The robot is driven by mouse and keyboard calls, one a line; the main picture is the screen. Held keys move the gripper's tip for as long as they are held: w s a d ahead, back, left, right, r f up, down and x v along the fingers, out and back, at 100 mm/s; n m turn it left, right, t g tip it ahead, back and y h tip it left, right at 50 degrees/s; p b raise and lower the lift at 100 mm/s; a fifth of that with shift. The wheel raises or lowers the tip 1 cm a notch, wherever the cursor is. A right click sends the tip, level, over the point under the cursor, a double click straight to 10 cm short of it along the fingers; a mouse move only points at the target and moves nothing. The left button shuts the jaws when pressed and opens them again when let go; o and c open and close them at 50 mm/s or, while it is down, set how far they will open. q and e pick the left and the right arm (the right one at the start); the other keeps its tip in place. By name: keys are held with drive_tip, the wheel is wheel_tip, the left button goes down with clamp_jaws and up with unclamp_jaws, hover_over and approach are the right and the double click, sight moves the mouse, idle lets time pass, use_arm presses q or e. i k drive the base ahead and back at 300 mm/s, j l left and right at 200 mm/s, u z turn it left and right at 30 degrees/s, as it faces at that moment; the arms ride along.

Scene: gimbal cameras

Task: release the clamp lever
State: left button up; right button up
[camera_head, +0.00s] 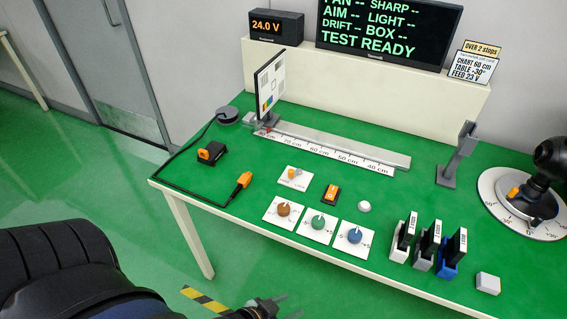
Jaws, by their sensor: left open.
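A clamp lever cannot be singled out for certain. Another orange piece (514,193) sits on the round dial base (524,212) at the right, under a black ball-shaped camera (551,158). My left gripper (291,308) is at the bottom edge, partly cut off, below and in front of the table. It is open with nothing seen between its fingers. My right gripper is out of view.
Three knobs (321,222), an orange switch (332,193) and several upright cards in holders (428,243) line the front. A chart (271,82) stands on a ruled rail (335,142). A cable with an orange plug (243,181) lies left. A grey post (458,155) stands right.

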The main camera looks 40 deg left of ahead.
sight(292, 175)
drive_tip(key=j+z, duration=0.15)
drive_tip(key=j, duration=1.15)
